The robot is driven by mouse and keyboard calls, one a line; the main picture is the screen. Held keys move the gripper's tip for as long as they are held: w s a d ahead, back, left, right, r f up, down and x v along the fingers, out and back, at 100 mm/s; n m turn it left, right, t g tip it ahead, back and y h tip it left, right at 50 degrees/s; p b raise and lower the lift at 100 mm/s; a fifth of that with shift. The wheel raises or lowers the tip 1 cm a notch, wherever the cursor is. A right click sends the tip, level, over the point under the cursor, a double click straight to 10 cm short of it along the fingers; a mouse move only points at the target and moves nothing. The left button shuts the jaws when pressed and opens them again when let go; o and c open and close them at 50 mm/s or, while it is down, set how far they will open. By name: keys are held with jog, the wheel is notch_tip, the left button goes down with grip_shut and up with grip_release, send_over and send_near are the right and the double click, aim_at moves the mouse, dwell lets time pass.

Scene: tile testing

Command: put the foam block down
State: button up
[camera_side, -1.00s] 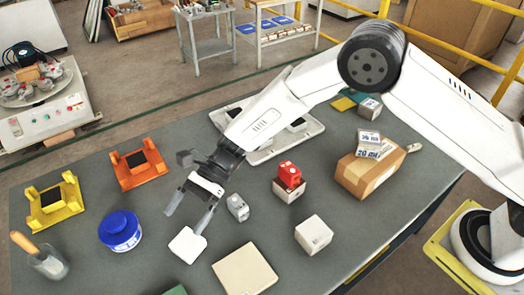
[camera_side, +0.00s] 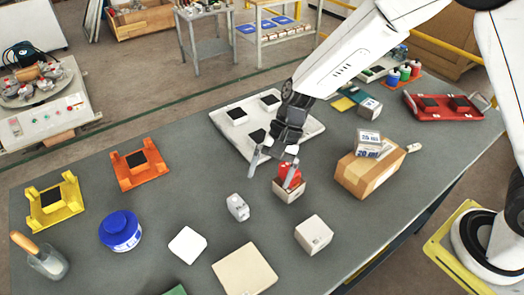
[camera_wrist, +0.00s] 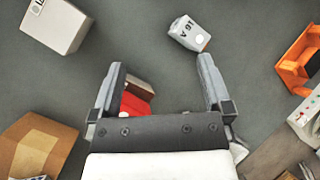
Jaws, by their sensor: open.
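A white tray (camera_side: 228,142) lies behind. Orange (camera_side: 140,167) and yellow fixtures (camera_side: 55,200) stand left.

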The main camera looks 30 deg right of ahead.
jog(key=s+d+r+n+t+h, duration=0.2)
jog(key=s+d+n+h, duration=0.1)
jog(key=d, duration=0.7)
jog(key=s+d+r+n+t+h, duration=0.2)
jog(key=s+d+n, duration=0.3)
jog(key=d, duration=0.5)
jog(key=shift+s+t+h, duration=0.4)
jog(key=shift+s+h, duration=0.1)
jog(key=shift+s, duration=0.3)
